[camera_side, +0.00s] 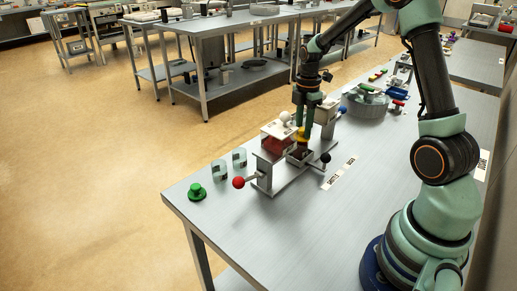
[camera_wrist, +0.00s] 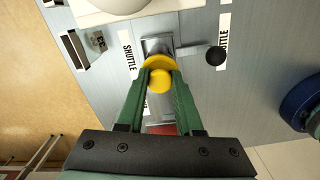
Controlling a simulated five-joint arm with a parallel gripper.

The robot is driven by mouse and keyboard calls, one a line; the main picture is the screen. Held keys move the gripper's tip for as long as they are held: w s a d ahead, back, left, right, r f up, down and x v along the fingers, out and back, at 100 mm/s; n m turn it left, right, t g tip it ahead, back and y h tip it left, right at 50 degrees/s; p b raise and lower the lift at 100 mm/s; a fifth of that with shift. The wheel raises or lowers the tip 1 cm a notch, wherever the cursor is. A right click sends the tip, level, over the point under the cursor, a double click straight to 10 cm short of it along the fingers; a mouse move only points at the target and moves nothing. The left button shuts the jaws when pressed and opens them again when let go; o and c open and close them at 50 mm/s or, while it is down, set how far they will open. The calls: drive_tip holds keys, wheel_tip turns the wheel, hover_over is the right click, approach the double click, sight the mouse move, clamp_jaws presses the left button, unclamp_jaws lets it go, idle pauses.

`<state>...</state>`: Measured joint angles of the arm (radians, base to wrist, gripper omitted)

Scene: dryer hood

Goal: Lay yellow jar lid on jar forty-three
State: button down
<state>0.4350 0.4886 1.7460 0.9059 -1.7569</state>
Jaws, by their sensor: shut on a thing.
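My gripper (camera_side: 304,128) is shut on the yellow jar lid (camera_side: 301,138), which is mostly hidden in the side view. In the wrist view my gripper's green fingers (camera_wrist: 160,82) pinch the lid's knob, and the lid's round yellow disc (camera_wrist: 160,61) shows just beyond the fingertips. The lid is over the grey metal fixture (camera_wrist: 158,46); whether it touches is unclear. Two small clear jars with labels stand at the table's left, one nearer (camera_side: 220,170) and one farther (camera_side: 239,157).
A green knobbed lid (camera_side: 196,191) lies near the left corner. A grey round container (camera_side: 367,106) stands behind. The front table area is clear.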

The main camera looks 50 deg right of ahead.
drive_tip(key=shift+f, duration=0.6)
idle(1.1)
unclamp_jaws()
idle(0.4)
drive_tip(key=shift+r, duration=0.1)
drive_tip(key=shift+r, duration=2.95)
